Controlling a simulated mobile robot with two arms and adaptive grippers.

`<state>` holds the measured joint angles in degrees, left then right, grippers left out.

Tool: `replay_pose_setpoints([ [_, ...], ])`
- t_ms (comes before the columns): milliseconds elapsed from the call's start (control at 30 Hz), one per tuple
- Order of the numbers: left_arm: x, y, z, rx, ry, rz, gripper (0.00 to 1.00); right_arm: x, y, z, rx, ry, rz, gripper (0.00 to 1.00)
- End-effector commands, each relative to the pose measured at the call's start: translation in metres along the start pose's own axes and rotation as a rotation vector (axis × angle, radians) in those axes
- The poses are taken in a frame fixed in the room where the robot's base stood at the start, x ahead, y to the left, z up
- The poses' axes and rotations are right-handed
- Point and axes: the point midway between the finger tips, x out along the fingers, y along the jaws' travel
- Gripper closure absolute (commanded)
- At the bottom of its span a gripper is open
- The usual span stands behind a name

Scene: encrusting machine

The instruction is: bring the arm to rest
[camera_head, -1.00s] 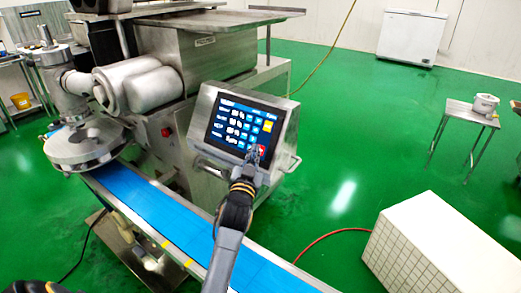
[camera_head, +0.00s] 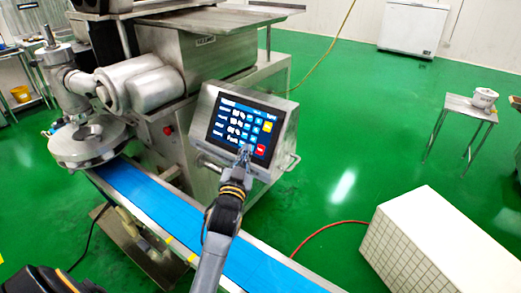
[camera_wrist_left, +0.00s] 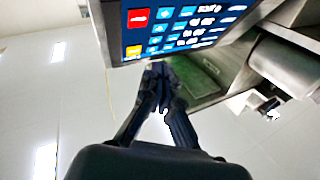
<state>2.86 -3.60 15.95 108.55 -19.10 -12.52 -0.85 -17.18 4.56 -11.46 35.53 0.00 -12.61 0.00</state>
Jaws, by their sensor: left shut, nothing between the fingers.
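My left gripper (camera_head: 244,155) is in front of the lower edge of the tilted touch panel (camera_head: 238,130) in the head view. Its fingers are shut and empty. The panel's screen is lit, with white text, blue buttons, a yellow button and a red button (camera_head: 261,150) just right of the fingertips. In the left wrist view the shut fingers (camera_wrist_left: 160,72) point toward the panel's edge, and the screen (camera_wrist_left: 178,28) fills the top. I cannot tell the exact gap between fingertips and panel. My right gripper is not in view.
A blue conveyor belt (camera_head: 150,202) runs below my arm. The steel machine (camera_head: 205,60) stands behind the panel. A white tiled block (camera_head: 425,235) is at lower right, and a small table (camera_head: 455,108) with a white pot (camera_head: 484,98) stands beyond it. Open green floor lies between.

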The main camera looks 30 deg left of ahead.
Motion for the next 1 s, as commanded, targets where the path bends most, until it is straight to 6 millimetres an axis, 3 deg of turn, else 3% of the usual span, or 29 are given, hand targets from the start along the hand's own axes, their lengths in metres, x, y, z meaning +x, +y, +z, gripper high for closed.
replay_pose_setpoints([
  [367,0.000,0.000,0.000,0.000,-0.002,0.001,1.00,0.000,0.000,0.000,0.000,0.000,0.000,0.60],
  [533,-0.021,0.010,0.022,0.001,-0.110,0.045,1.00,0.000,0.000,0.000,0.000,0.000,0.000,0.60],
  [667,-0.074,0.034,0.065,0.003,-0.347,0.148,1.00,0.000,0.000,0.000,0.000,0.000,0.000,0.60],
  [800,-0.162,0.062,0.108,0.018,-0.655,0.296,1.00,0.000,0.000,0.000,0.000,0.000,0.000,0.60],
  [1000,-0.258,0.079,0.132,0.051,-0.940,0.441,1.00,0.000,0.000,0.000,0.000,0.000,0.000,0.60],
])
